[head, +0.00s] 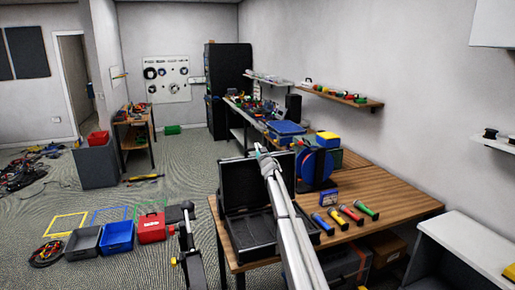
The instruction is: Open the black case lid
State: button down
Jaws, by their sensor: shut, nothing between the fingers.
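The black case stands on the near left end of the wooden table (393,197) in the head view. Its lid (240,187) stands raised at the back of the base. The base (246,232) shows its dark open inside. My arm crosses in front of the case and hides part of its lid and right side. My gripper (260,149) is small in the picture, at the lid's upper edge. It is shut and empty. I cannot tell whether it touches the lid.
A blue and black reel (316,168) stands right of the lid. Grey (84,241), blue (117,237) and red (151,227) bins stand on the floor at left. The table's right part is clear.

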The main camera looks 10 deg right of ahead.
jog(key=s+d+f+b, duration=0.2)
jog(key=s+f+b, duration=0.1)
jog(key=s, duration=0.6)
jog(key=s+d+f+b, duration=0.1)
jog(key=s+f+b, duration=0.2)
jog(key=s, duration=0.6)
jog(key=s+d+f+t+b, duration=0.1)
jog(key=s+b, duration=0.4)
jog(key=s, duration=0.5)
jog(key=shift+d+f, duration=0.8)
jog(key=shift+f, duration=0.15)
jog(key=shift+s, duration=0.15)
